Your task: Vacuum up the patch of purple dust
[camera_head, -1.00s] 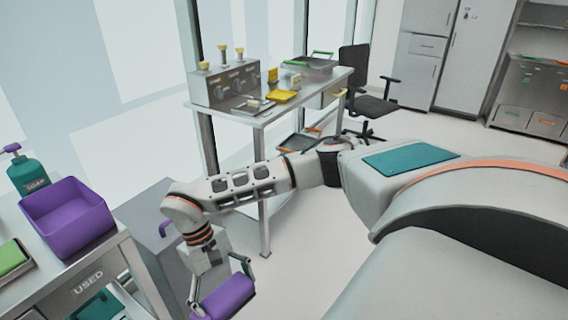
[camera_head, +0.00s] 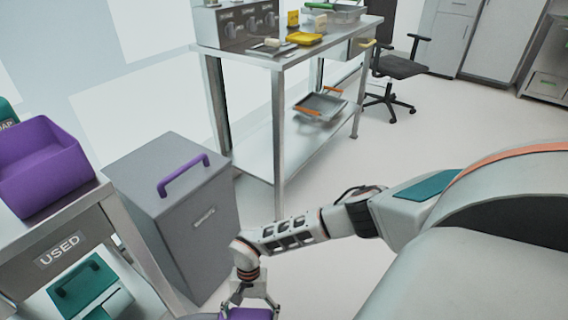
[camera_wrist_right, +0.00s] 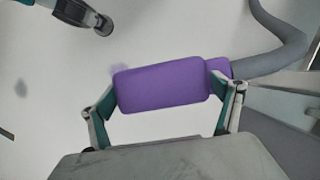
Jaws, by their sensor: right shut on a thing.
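My right gripper (camera_head: 250,304) is low at the bottom edge of the head view. In the right wrist view, my right gripper (camera_wrist_right: 166,98) is shut on a purple vacuum handle (camera_wrist_right: 165,88), one teal-padded finger at each end. The handle also shows in the head view (camera_head: 250,314), cut off by the frame. A grey hose (camera_wrist_right: 275,55) runs from the handle's right end. My left gripper is in neither current view.
A grey bin (camera_head: 180,215) with a purple lid handle stands left of my gripper, beside a metal cart (camera_head: 60,250) with a purple tub (camera_head: 45,165). A metal table (camera_head: 285,55) and a black chair (camera_head: 400,68) stand behind. Pale floor (camera_head: 335,165) is open between.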

